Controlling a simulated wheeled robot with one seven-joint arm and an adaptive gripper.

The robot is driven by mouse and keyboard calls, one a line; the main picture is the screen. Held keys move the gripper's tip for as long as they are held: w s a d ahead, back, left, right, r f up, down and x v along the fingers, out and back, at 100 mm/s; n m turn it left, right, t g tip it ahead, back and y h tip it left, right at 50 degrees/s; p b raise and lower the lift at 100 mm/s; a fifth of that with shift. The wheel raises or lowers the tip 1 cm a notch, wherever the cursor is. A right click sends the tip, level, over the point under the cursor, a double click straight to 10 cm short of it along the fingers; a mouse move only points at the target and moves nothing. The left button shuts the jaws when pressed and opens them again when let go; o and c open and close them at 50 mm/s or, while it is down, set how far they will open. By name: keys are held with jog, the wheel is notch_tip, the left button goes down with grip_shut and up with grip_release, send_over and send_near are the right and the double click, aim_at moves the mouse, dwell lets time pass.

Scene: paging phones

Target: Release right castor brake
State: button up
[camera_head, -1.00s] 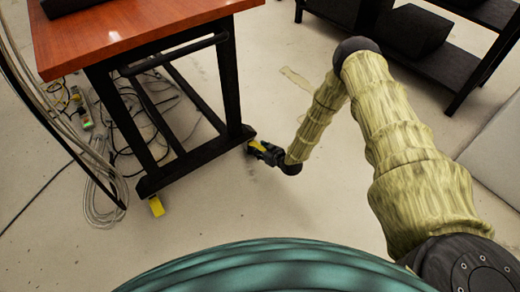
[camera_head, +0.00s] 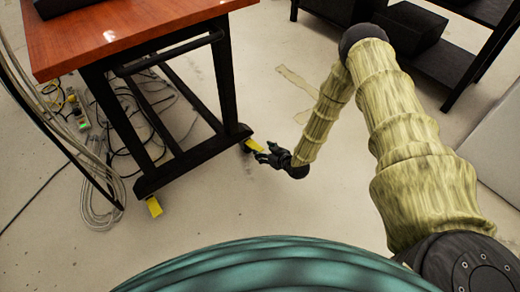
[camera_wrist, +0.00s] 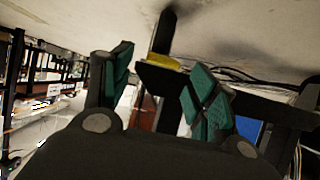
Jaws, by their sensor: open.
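The table's black foot beam (camera_head: 190,160) carries a yellow brake tab at each end. The right castor brake (camera_head: 254,145) is a yellow tab sticking out from the beam's right end. The left castor brake (camera_head: 154,206) is a similar tab at the near left end. My gripper (camera_head: 261,155) is just right of and below the right brake, open and empty. In the wrist view my gripper (camera_wrist: 162,88) shows two spread fingers with teal pads; a yellow tab (camera_wrist: 163,61) lies beyond, between them. Whether a finger touches the tab I cannot tell.
The table has a red-brown top (camera_head: 120,35) above the black frame. Loose cables and a power strip (camera_head: 79,112) lie left of and under it. A black shelf (camera_head: 440,55) stands at upper right.

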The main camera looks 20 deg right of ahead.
jog(key=v, duration=0.6)
jog(key=shift+s, duration=0.2)
jog(key=shift+r, duration=0.1)
jog(key=s+a+f+m+g, duration=0.1)
jog(key=s+a+f+g, duration=0.15)
jog(key=s+a, duration=0.5)
jog(key=s+r+m+g+h, duration=0.1)
jog(key=s+g, duration=0.2)
jog(key=s, duration=0.7)
jog(key=s+d+r+m+g+h, duration=0.1)
jog(key=s+g, duration=0.2)
jog(key=s, duration=0.7)
jog(key=s+r+m+g+h, duration=0.1)
jog(key=s+r+g+h, duration=0.15)
jog(key=s, duration=0.75)
notch_tip(320, 180, up, 36)
jog(key=p, duration=3.7)
jog(key=shift+d+r+g+y, duration=0.2)
jog(key=shift+r+g+y, duration=0.05)
jog(key=shift+g+y, duration=0.1)
